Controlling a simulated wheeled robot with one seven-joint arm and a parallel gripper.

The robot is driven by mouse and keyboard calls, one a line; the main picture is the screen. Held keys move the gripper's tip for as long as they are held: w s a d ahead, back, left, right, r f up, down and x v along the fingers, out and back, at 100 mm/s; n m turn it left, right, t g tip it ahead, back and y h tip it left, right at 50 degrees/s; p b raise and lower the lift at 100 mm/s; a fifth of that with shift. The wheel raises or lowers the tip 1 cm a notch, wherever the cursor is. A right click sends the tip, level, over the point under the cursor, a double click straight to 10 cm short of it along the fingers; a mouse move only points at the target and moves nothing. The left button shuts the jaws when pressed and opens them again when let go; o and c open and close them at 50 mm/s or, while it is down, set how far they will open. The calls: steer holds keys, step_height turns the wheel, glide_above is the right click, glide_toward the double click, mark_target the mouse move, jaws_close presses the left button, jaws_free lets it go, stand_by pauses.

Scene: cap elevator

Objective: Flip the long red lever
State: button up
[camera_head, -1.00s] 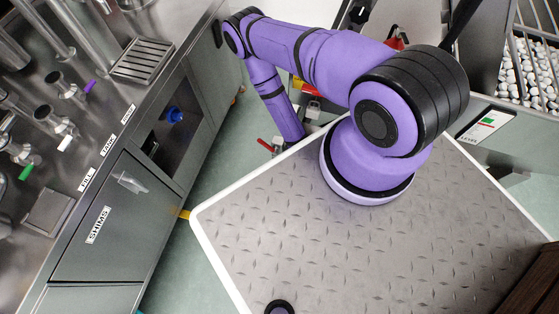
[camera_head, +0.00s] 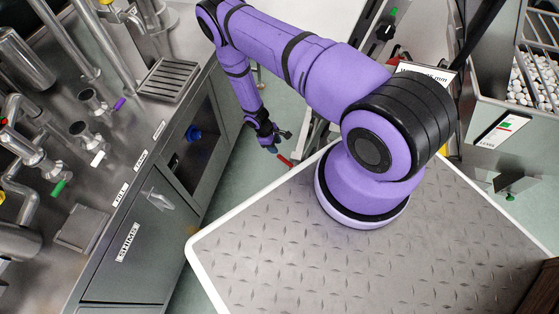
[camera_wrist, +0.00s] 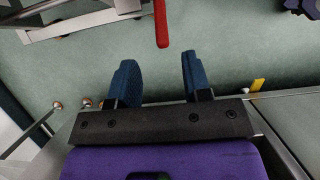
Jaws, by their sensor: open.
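The long red lever (camera_head: 284,160) shows as a short red bar low behind the far edge of my platform in the head view. In the wrist view the red lever (camera_wrist: 161,24) hangs in from the top edge, and its rounded end lies ahead of the fingertips. My gripper (camera_wrist: 157,63) is open with two blue fingers apart and nothing between them. The lever's end is roughly in line with the gap, and no contact shows. In the head view my gripper (camera_head: 272,147) is small, close to the lever, and its finger detail is hard to make out.
A steel counter with a SHIMS drawer (camera_head: 128,243) runs along the left, with an open bay holding a blue object (camera_head: 193,133). A metal frame (camera_wrist: 85,22) stands at the upper left in the wrist view. A bin of white pieces (camera_head: 532,85) is at the right.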

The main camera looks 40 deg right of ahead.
mark_target(284, 158)
steer(key=x, duration=1)
steer(key=shift+s+f, duration=0.2)
steer(key=shift+f, duration=0.1)
steer(key=shift+c, duration=0.4)
jaws_close()
